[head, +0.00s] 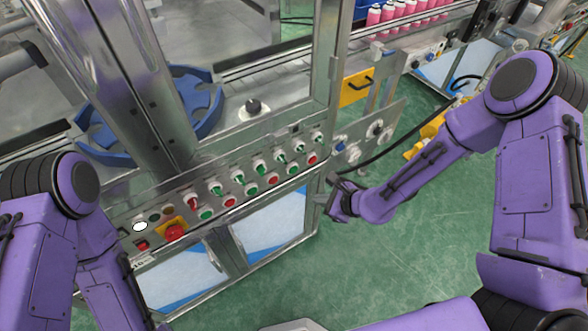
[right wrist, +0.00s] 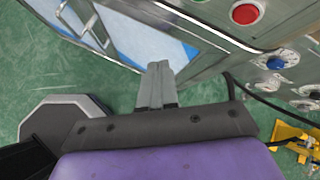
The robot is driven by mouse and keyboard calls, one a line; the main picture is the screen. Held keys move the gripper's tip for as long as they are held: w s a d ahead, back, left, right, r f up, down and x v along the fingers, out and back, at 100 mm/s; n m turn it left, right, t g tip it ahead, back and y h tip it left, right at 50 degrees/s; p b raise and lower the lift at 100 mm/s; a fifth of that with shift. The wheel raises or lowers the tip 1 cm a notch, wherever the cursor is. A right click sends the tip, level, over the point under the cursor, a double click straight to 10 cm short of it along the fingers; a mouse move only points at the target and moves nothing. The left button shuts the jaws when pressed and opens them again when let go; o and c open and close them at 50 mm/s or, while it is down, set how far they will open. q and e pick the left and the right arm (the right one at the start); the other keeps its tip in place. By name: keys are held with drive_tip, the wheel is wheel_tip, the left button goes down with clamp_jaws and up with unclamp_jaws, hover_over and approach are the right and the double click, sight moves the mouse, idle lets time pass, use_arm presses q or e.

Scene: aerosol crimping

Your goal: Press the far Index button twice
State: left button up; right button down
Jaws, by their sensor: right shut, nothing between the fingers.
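The control panel (head: 190,205) on the machine's front carries a row of switches above a row of green and red push buttons. The lower row ends at the far right with a red button (head: 312,158), with a green button (head: 293,168) beside it. Labels are too small to read, so I cannot tell which is the far Index button. My right gripper (head: 327,201) is shut and empty, just right of the panel's end and apart from the buttons. Its closed fingers show in the right wrist view (right wrist: 157,82), below a red button (right wrist: 246,13). My left gripper is out of view.
A red emergency stop (head: 175,232) on a yellow plate sits at the panel's left. A side plate with a blue knob (head: 340,145) and a black cable lies right of the panel. A metal post (head: 328,70) rises behind. Green floor is free below my right gripper.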

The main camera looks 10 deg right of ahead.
sight(293, 170)
drive_tip(key=w+a+b, duration=0.2)
drive_tip(key=w+a, duration=0.1)
drive_tip(key=w, duration=0.5)
drive_tip(key=shift+w, duration=0.15)
idle(1.9)
drive_tip(key=shift+w+a, duration=0.1)
drive_tip(key=shift+w, duration=0.2)
